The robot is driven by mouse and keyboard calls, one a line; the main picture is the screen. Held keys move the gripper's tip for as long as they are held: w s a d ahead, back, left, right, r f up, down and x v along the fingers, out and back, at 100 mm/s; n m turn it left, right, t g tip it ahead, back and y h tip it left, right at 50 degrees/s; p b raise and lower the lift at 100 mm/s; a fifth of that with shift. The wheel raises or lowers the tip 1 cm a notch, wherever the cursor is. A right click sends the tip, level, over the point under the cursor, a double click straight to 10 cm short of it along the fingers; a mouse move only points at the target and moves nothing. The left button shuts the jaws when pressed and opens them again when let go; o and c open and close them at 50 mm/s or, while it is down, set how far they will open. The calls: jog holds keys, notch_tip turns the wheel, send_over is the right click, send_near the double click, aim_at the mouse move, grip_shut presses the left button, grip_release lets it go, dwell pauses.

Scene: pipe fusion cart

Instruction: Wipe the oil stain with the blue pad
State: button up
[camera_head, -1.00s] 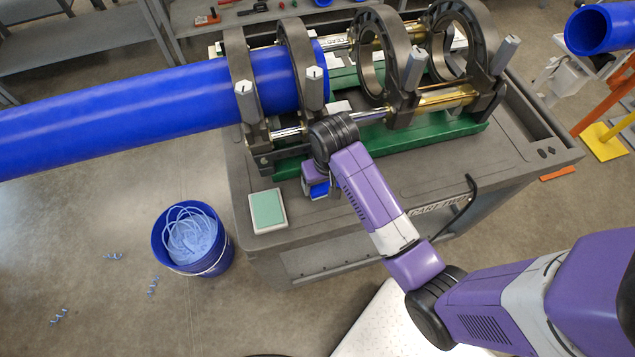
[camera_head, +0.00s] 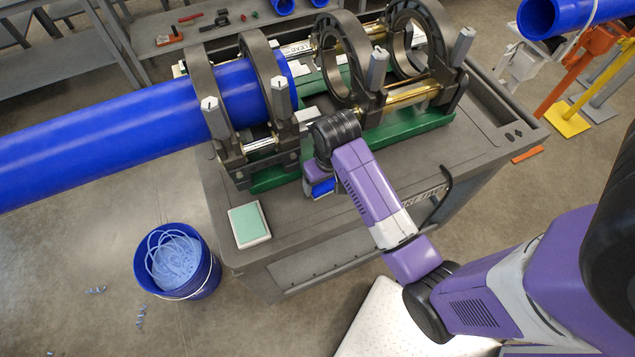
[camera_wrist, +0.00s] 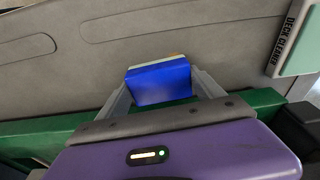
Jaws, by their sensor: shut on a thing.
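My gripper (camera_head: 320,176) is low over the front deck of the grey cart (camera_head: 300,225), in front of the green machine base. It is shut on the blue pad (camera_head: 322,188). In the wrist view the pad (camera_wrist: 160,84) sits between the two grey fingers, with a thin pale and yellowish edge along its far side. I cannot tell whether the pad touches the deck. I cannot make out an oil stain in either view; the arm and pad cover part of the deck.
A pale tray with a green top (camera_head: 249,222) lies on the deck to the left; its label reads "DECK CLEANER" in the wrist view (camera_wrist: 300,45). The clamp rings (camera_head: 345,60) and blue pipe (camera_head: 100,140) stand behind. A blue bucket (camera_head: 205,275) is on the floor.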

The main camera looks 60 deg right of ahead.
jog(key=shift+s, duration=0.1)
jog(key=shift+r, duration=3)
jog(key=shift+r, duration=1.5)
